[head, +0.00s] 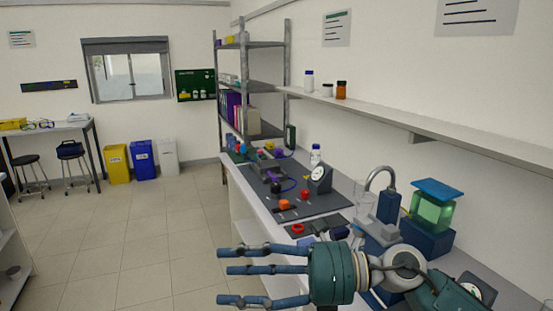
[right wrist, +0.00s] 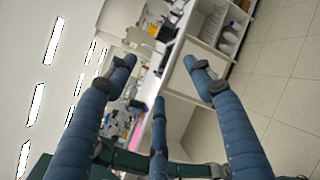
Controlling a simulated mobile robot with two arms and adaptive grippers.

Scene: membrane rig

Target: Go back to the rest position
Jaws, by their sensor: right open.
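My right gripper (head: 262,272) shows in the lower middle of the head view, in front of the bench. Its blue fingers point left, stay spread apart and hold nothing. In the right wrist view the same gripper (right wrist: 160,90) has its fingers wide open, with empty space between them. The gripper looks apart from these things. My left gripper is not in view.
A tank of green liquid (head: 432,212) and a curved tap (head: 380,172) stand at the right of the bench. A wall shelf (head: 430,122) runs above. Yellow (head: 117,165) and blue (head: 143,160) bins stand far left. The tiled floor (head: 150,235) left of the bench is clear.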

